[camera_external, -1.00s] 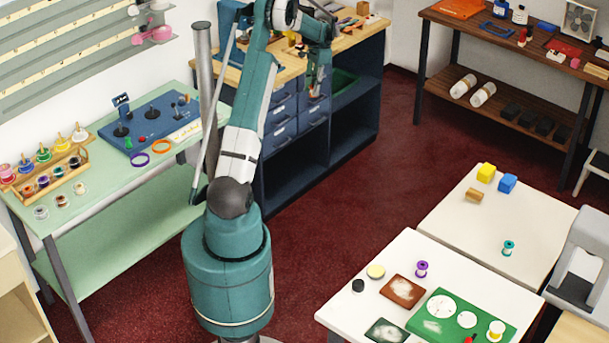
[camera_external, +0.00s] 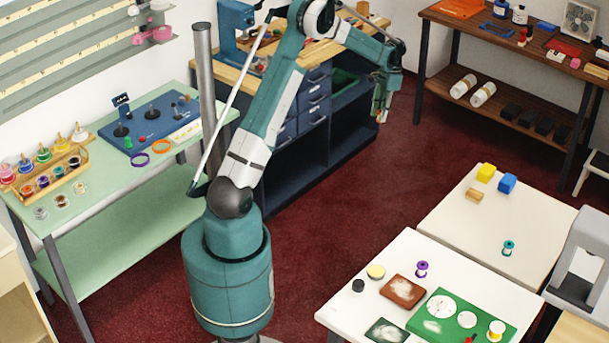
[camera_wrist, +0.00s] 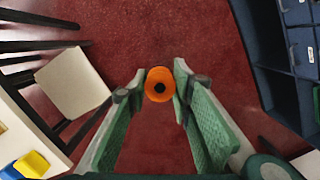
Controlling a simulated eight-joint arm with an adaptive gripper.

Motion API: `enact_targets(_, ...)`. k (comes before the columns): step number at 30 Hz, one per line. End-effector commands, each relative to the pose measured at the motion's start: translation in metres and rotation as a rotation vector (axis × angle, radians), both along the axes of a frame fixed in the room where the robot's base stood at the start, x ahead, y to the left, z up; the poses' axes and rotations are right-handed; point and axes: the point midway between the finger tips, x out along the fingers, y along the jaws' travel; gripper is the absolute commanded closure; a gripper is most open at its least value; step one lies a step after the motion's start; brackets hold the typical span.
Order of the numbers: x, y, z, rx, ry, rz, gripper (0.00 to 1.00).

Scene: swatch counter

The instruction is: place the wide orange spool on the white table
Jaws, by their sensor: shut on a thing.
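My gripper (camera_external: 381,108) hangs over the dark red floor beside the blue cabinet, with its fingers pointing down. In the wrist view an orange spool (camera_wrist: 159,84), seen end-on with a dark centre hole, is held between the green fingertips. Two pale white tabletops stand at the right. The nearer one (camera_external: 345,312) bears a purple spool (camera_external: 421,269) and a green mat. The farther one (camera_external: 448,228) bears blocks and a teal spool (camera_external: 508,248). My gripper is well apart from both.
The farther tabletop has a yellow block (camera_external: 486,172), a blue block (camera_external: 507,183) and a wooden block (camera_external: 474,195) at its back corner; its middle is clear. A grey machine (camera_external: 590,245) stands at its right. A brown workbench (camera_external: 455,17) is behind.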

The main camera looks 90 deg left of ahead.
Motion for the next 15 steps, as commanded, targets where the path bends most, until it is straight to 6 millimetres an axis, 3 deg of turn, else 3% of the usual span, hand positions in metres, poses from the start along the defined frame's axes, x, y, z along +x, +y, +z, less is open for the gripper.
enact_targets(3, 0.027, -0.031, -0.002, 0.0, 0.0, -0.015, 0.86)
enact_targets(15, 0.1, -0.136, -0.006, -0.001, 0.0, -0.051, 0.86)
